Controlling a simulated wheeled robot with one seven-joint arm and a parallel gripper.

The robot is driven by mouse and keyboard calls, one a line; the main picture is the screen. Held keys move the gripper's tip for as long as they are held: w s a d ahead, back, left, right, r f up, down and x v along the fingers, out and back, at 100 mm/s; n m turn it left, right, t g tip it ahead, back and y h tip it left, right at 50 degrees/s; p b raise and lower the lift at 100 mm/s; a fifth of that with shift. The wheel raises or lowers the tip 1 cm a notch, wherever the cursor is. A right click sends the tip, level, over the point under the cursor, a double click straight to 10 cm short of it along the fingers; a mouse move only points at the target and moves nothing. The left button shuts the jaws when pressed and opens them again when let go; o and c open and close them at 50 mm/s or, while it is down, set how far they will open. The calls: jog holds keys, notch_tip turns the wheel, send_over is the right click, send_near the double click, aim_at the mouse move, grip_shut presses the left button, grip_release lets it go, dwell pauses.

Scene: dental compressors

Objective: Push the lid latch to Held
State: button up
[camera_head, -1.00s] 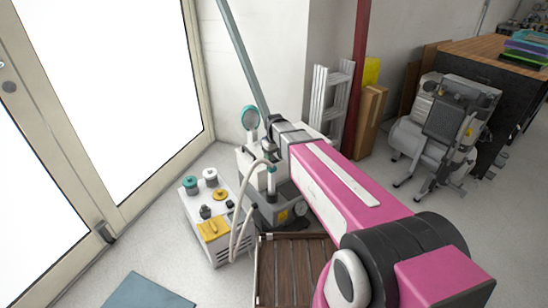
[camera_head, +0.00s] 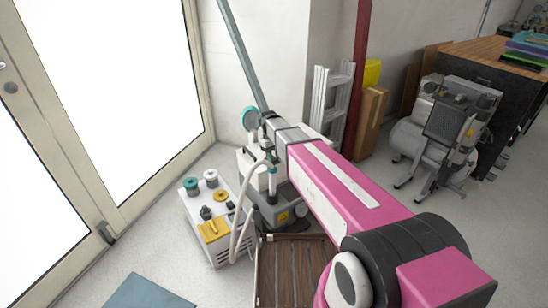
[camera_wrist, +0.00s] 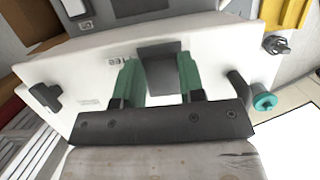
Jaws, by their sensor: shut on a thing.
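In the wrist view a dark grey block-like piece, which looks like the lid latch (camera_wrist: 161,76), sits on a white housing (camera_wrist: 222,48). My gripper (camera_wrist: 158,62) has its two green fingers on either side of this piece and is shut on it. Small print beside the left finger is only partly readable, so I cannot tell the latch's marked position. In the head view my arm reaches to the white housing (camera_head: 246,162) by the wall.
A white unit with jars and a yellow tray (camera_head: 213,231) stands left of the housing, with a pale hose beside it. A brown slatted platform (camera_head: 290,270) lies in front. The wrist view shows a black knob (camera_wrist: 45,95) and a green-capped fitting (camera_wrist: 264,101) near my fingers.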

jog(key=o, duration=0.9)
jog(key=shift+o, duration=0.2)
jog(key=shift+r, duration=0.1)
jog(key=v, duration=1)
jog(key=shift+r, duration=0.3)
jog(key=shift+w+a, duration=0.1)
jog(key=s+d+f+m+t, duration=0.1)
jog(key=s+d+f+m, duration=0.2)
jog(key=s+d, duration=0.7)
jog(key=s+d+f+m+t+y, duration=0.1)
jog(key=s+d+f+m, duration=0.2)
jog(key=s+d+f, duration=0.4)
jog(key=s+d, duration=0.3)
jog(key=shift+s+m+y, duration=0.2)
jog(key=shift+m+y, duration=0.1)
jog(key=shift+m, duration=0.1)
